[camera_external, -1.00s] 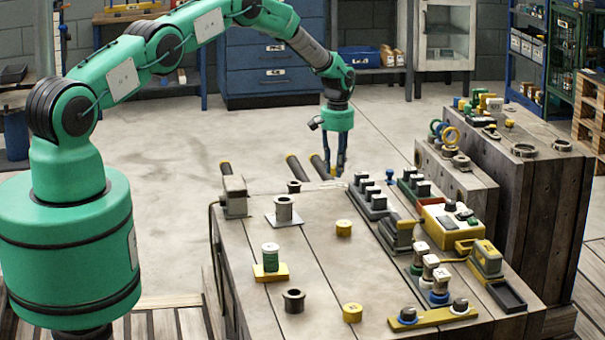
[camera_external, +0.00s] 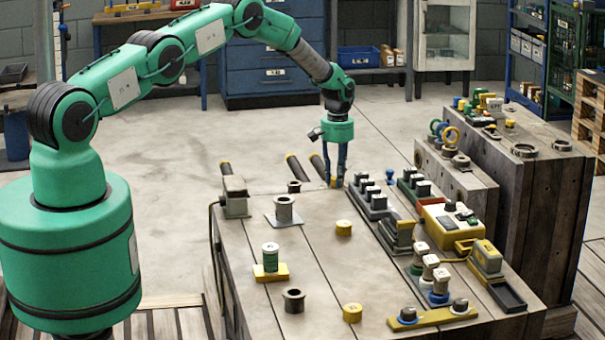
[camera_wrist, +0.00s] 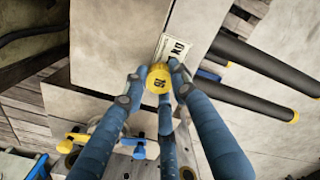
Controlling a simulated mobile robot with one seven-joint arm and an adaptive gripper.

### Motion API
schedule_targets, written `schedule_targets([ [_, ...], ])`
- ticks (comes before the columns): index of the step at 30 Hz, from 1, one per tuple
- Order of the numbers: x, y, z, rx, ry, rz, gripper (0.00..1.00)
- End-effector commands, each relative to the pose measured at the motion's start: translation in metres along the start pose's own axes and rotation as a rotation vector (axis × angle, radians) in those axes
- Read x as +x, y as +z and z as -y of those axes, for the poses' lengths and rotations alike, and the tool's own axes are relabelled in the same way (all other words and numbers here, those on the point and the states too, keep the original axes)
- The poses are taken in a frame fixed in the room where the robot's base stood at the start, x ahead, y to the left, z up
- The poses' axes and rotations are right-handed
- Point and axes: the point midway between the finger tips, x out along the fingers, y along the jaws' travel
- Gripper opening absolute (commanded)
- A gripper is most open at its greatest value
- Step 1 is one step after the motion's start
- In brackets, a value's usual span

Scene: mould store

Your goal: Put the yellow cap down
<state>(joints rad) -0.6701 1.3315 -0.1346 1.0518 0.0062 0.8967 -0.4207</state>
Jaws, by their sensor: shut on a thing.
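My gripper (camera_external: 337,182) points down at the far edge of the wooden bench (camera_external: 320,258). Its blue fingers are shut on a small yellow cap, which shows as a bit of yellow between the fingertips in the external view (camera_external: 333,182). In the wrist view the yellow cap (camera_wrist: 160,78) sits between the fingertips, with dark marks on its top. A white label with dark print (camera_wrist: 174,50) lies just beyond it. I cannot tell whether the cap touches the surface below.
Two more yellow caps, one mid-bench (camera_external: 343,228) and one near the front (camera_external: 352,313), stand apart. Rows of dark-topped blocks (camera_external: 370,197) are close to the gripper's right. Black tubes with yellow ends (camera_external: 296,167) lie to its left. Mid-bench has free room.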

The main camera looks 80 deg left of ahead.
Motion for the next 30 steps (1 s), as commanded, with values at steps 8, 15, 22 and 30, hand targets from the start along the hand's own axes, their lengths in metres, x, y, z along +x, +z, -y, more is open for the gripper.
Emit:
schedule_targets([
  [8, 0.004, 0.000, 0.000, 0.000, 0.000, 0.000, 0.14],
  [15, 0.003, 0.000, 0.000, 0.000, 0.000, 0.000, 0.45],
  [22, 0.002, 0.000, 0.000, 0.000, 0.000, 0.000, 0.45],
  [30, -0.013, 0.000, 0.000, 0.000, 0.000, -0.001, 0.45],
])
